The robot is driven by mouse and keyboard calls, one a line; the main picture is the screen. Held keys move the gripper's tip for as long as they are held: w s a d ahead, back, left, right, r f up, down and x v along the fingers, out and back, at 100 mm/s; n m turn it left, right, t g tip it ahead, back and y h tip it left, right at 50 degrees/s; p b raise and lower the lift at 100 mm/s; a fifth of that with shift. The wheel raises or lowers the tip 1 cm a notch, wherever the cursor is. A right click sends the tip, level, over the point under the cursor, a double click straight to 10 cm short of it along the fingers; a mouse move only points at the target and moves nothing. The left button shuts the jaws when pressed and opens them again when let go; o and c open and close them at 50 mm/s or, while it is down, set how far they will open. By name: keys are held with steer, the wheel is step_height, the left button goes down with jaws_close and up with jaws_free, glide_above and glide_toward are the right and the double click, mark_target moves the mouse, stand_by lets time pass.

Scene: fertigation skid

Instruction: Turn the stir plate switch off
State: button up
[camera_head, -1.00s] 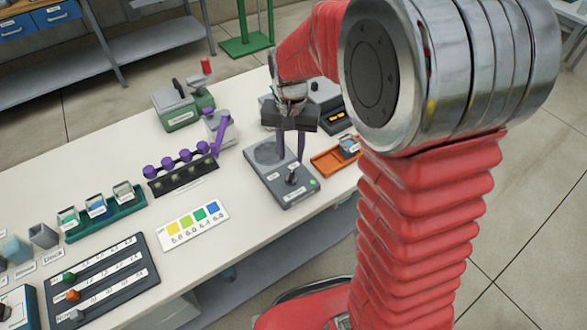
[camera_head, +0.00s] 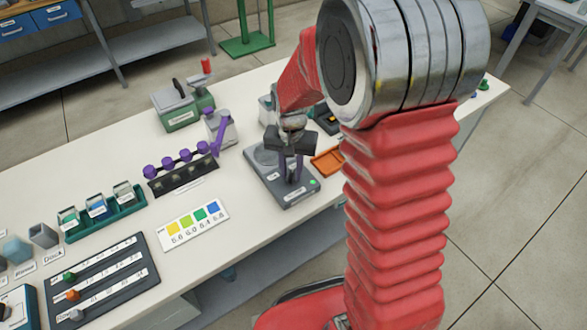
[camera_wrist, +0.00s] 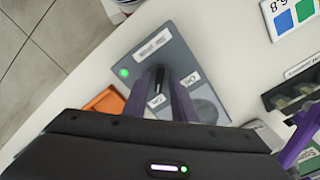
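The stir plate (camera_head: 256,168) is a grey box on the white bench with a round top disc, a black switch and a lit green light. In the wrist view the stir plate (camera_wrist: 174,46) shows the green light left of my fingers. My gripper (camera_head: 292,178) points down over the switch end of the plate. Its two purple fingers stand a little apart on either side of the switch, low over the plate.
An orange tray (camera_head: 327,162) lies close to the right of the plate. A purple-armed device (camera_head: 221,128) and a rack with purple knobs (camera_head: 184,176) stand to the left. A colour chart (camera_head: 193,224) lies in front. Bare bench lies between the chart and plate.

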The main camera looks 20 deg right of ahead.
jaws_close()
steer(key=shift+d, duration=0.1)
